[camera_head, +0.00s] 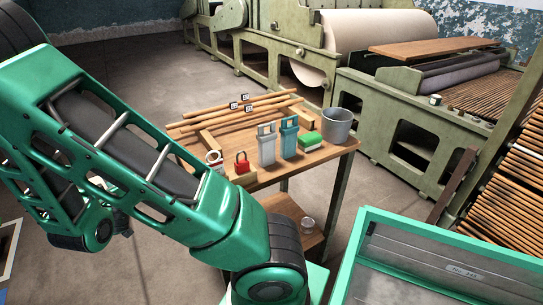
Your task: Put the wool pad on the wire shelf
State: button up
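A small block with a green top and a white lower layer, which looks like the wool pad (311,141), lies on the wooden table near its right front edge. It sits between a blue-teal upright tool and a grey bucket. I cannot make out a wire shelf for certain in this view. My green arm fills the left side and crosses in front of the table's left part. My gripper's fingers do not show; the far end of the arm is hidden behind its nearer link.
The table (331,152) also bears a grey bucket (337,126), a grey tool (266,145), a teal tool (288,137), a red padlock (242,163) and wooden rods (238,112). A lower shelf holds a glass jar (307,226). A teal-framed case (440,262) stands front right. Machines line the back.

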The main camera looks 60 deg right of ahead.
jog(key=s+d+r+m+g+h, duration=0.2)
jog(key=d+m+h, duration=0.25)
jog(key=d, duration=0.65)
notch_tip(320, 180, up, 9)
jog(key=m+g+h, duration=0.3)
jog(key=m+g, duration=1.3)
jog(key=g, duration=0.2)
send_over(226, 170)
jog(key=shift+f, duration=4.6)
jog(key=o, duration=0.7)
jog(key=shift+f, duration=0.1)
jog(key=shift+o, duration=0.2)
